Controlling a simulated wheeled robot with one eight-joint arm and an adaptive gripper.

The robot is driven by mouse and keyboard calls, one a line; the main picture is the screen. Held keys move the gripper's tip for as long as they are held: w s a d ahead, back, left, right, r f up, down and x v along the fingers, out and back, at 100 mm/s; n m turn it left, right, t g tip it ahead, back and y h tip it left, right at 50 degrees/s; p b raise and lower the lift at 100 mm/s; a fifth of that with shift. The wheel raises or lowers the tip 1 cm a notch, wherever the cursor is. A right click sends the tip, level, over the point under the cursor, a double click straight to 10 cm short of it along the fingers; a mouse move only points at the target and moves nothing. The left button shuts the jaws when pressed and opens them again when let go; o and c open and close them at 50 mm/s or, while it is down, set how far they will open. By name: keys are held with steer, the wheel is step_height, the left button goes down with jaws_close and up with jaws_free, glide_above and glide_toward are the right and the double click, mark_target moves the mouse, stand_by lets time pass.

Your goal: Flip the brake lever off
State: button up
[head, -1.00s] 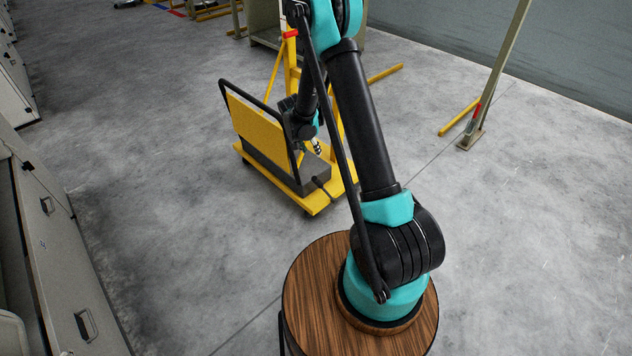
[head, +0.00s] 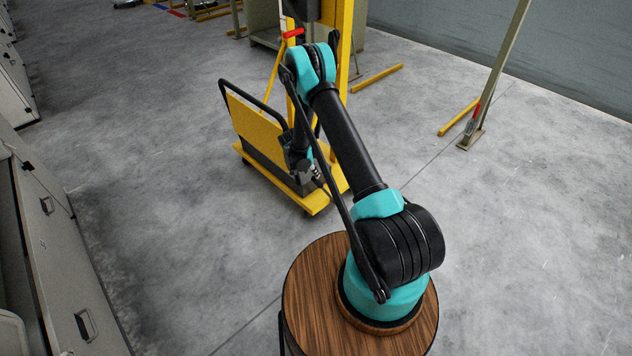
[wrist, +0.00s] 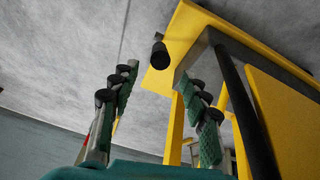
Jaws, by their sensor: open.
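The yellow cart (head: 316,205) stands on the floor, with a yellow panel and a black push handle (head: 268,101). In the wrist view a short black lever with a thick rounded end (wrist: 160,55) sticks out by the edge of the yellow platform (wrist: 188,36); I take it for the brake lever. It shows beyond and between my fingertips, apart from them. In the head view my arm and gripper hide it. My gripper (wrist: 160,80) is open and empty, and it also shows over the cart's near side in the head view (head: 314,173).
A tall yellow frame (head: 345,45) with a red handle (head: 293,33) stands behind the cart. A grey-green post (head: 497,75) stands at the right. Grey cabinets (head: 55,250) line the left.

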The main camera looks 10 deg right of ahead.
mark_target(316, 180)
steer(key=x, duration=0.9)
jaws_close()
